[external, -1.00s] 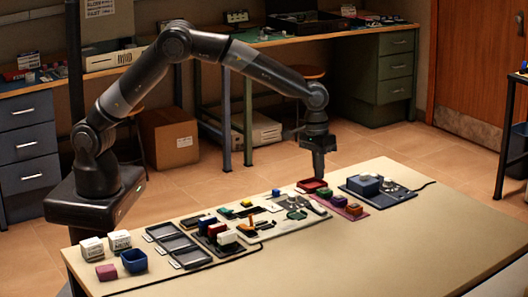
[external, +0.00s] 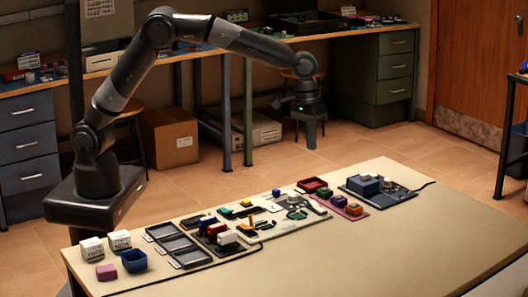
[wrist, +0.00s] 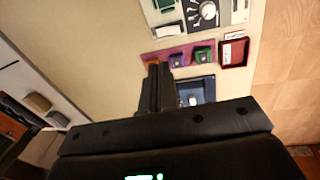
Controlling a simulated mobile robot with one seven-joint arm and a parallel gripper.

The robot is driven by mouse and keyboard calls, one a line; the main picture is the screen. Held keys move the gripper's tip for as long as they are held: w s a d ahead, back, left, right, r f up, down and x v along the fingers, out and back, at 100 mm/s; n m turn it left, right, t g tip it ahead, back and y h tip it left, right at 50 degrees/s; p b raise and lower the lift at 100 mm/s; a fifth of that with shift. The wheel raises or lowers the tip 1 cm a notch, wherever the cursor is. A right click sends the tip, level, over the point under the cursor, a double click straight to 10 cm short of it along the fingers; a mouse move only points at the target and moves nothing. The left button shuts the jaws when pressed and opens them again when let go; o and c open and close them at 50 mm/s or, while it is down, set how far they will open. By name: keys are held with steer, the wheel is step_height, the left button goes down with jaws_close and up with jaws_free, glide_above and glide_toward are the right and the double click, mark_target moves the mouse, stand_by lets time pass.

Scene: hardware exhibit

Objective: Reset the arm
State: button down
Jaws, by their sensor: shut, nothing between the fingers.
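My gripper (external: 311,138) is raised over the floor, beyond the far edge of the table (external: 420,230). Its fingers point down, pressed together and empty. In the wrist view the closed fingers (wrist: 155,92) cover part of the purple mat and the dark blue panel behind them. My arm reaches from its base at the left in an arch to the right.
A blue panel with a blue box (external: 366,184), a purple mat with coloured blocks (external: 340,202) and a red tray (external: 312,185) lie on the table. The front right of the table is clear.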

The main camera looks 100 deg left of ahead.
steer(key=s+r+m+t, duration=0.1)
steer(key=s+r+m, duration=0.1)
steer(key=s+r, duration=0.6)
steer(key=s+r+m+t, duration=0.15)
steer(key=s+r, duration=0.25)
steer(key=s, duration=0.8)
steer(key=s+f+m+t, duration=0.1)
steer(key=s+m, duration=0.1)
steer(key=s, duration=0.9)
steer(key=s+d+f+m+y, duration=0.1)
steer(key=s+f+m, duration=0.1)
steer(key=s, duration=0.8)
steer(key=shift+s+m+t, duration=0.35)
steer(key=shift+m, duration=0.1)
